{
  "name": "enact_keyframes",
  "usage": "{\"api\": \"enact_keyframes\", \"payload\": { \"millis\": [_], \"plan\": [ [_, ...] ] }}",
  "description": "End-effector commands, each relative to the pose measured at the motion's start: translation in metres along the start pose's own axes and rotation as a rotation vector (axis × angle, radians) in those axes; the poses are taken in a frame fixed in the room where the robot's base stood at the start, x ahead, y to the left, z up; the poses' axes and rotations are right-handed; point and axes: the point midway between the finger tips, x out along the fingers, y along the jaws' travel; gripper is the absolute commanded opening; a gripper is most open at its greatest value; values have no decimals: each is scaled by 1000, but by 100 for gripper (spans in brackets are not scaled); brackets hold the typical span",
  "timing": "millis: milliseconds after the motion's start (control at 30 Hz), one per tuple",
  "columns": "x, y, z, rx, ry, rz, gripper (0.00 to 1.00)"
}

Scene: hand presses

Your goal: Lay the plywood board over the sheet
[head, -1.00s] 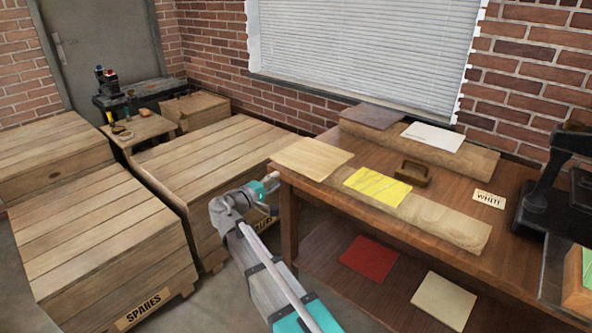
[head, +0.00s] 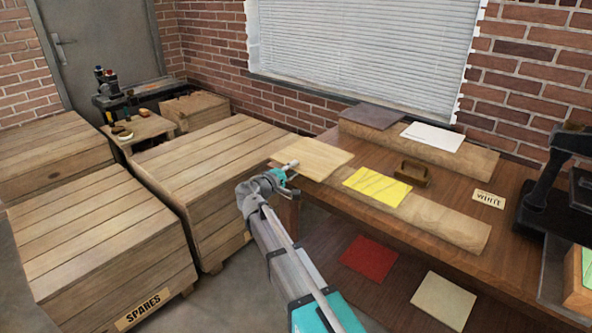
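The plywood board (head: 314,157) is a pale wooden panel lying flat at the left end of a low wooden ledge, jutting past the bench's left end. My gripper (head: 291,171) is at the board's front-left edge. I cannot tell whether its fingers are around the edge or touching it, or how far apart they are. A yellow sheet (head: 377,187) lies right of the board, and a white sheet (head: 432,137) lies on the rear ledge. A green sheet (head: 587,268) shows partly at the right border. Which sheet is meant is not clear from the view.
On the bench (head: 455,258) are a brown block with a handle (head: 411,173), a "WHITE" card (head: 489,199), a dark panel (head: 372,117) and a black press (head: 548,185). Red (head: 369,258) and cream (head: 443,300) sheets lie on the lower shelf. Crates (head: 95,250) fill the left.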

Motion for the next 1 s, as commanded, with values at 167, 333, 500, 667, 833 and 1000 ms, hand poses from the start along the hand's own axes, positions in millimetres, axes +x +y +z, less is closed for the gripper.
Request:
{"api": "enact_keyframes", "payload": {
  "millis": [167,333,500,667,833,1000],
  "plan": [
    [3,0,0,0,1,0,37],
    [3,0,0,0,1,0,37],
    [3,0,0,0,1,0,29],
    [3,0,0,0,1,0,14],
    [3,0,0,0,1,0,0],
    [3,0,0,0,1,0,0]
  ]
}}
